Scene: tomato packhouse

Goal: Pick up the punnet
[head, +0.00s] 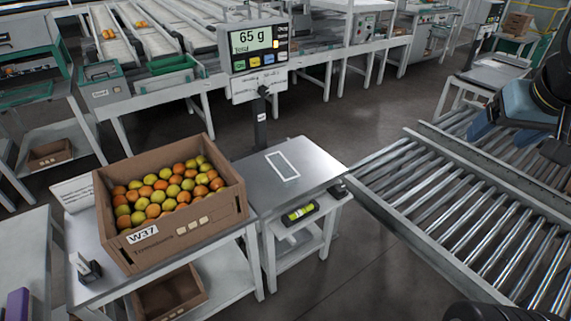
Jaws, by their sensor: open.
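I cannot make out a punnet in the head view. The weighing scale's steel plate (310,172) carries only a white rectangle outline, with nothing standing on it. Its display (252,40) reads 65 g. My gripper (518,138) is at the upper right, over the roller conveyor, partly cut off by the picture edge. It looks open, with a blue part at its left and a dark part at its right. I see nothing held in it.
A cardboard crate (195,232) marked W37, full of red, orange and yellow-green tomatoes, stands on a table left of the scale. A roller conveyor (440,190) runs along the right. A yellow-green spirit level (300,213) lies below the plate. Grey floor separates scale and sorting line.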

